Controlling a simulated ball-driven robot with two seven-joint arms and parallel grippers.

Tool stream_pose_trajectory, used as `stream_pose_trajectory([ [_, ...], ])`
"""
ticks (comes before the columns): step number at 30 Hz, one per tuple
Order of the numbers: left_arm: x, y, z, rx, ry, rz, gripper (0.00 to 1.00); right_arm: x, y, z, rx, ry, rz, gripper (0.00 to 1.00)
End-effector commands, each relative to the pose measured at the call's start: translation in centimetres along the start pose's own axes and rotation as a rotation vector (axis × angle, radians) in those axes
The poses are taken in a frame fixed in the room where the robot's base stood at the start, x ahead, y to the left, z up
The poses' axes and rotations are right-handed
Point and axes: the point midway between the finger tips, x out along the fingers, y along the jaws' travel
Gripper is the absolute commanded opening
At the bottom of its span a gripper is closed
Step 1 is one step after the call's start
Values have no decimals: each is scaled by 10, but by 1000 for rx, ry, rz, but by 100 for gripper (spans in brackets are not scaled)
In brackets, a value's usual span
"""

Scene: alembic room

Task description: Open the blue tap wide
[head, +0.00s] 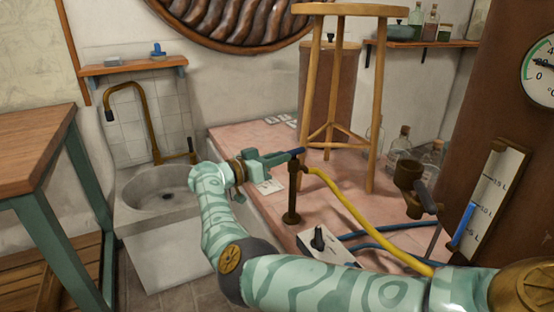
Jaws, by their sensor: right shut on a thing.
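The blue tap shows as a short blue handle (298,151) at the top of a dark brass post (291,200). The post stands upright near the front edge of a pink-topped bench. My right gripper (281,155) comes to the handle from the left and is shut on it. The jaws cover part of the handle, and its blue end shows past them. I cannot tell from this view how far the tap is turned. My left gripper is not in view.
A yellow hose (357,216) runs from the post to the lower right. Blue hoses (400,228) and a switch box (321,243) lie near it. A wooden stool (374,110) stands behind on the bench. A stone sink (150,190) is at left.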

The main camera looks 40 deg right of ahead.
Motion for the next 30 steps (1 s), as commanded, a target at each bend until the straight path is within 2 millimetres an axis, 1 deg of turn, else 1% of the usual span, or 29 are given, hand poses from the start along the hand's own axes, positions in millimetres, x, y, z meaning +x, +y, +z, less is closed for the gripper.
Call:
stream_pose_trajectory([
  [4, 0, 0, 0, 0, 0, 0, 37, 0, 0, 0, -1, 0, -1, 0],
  [5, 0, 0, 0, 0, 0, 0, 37, 0, 0, 0, -1, 0, -1, 26],
  [6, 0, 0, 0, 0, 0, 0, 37, 0, 0, 0, -1, 0, -1, 37],
  [7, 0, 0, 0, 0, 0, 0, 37, 0, 0, 0, -1, 0, -1, 39],
  [16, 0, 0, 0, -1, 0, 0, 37, -2, 0, 0, 0, 0, -1, 39],
  [20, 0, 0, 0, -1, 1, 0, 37, -16, 0, 0, 0, 1, -2, 39],
  [23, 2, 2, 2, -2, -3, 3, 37, -38, -1, 0, -1, 1, -5, 39],
  [25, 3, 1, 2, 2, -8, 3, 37, -58, -1, 1, -1, 1, -6, 39],
  [26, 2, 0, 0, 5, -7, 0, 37, -67, -2, 2, -3, 1, -6, 39],
  [27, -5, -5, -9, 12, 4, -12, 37, -79, -2, 3, -2, 2, -6, 39],
  [30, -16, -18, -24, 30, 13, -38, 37, -108, -3, 5, -4, 1, -5, 39],
])
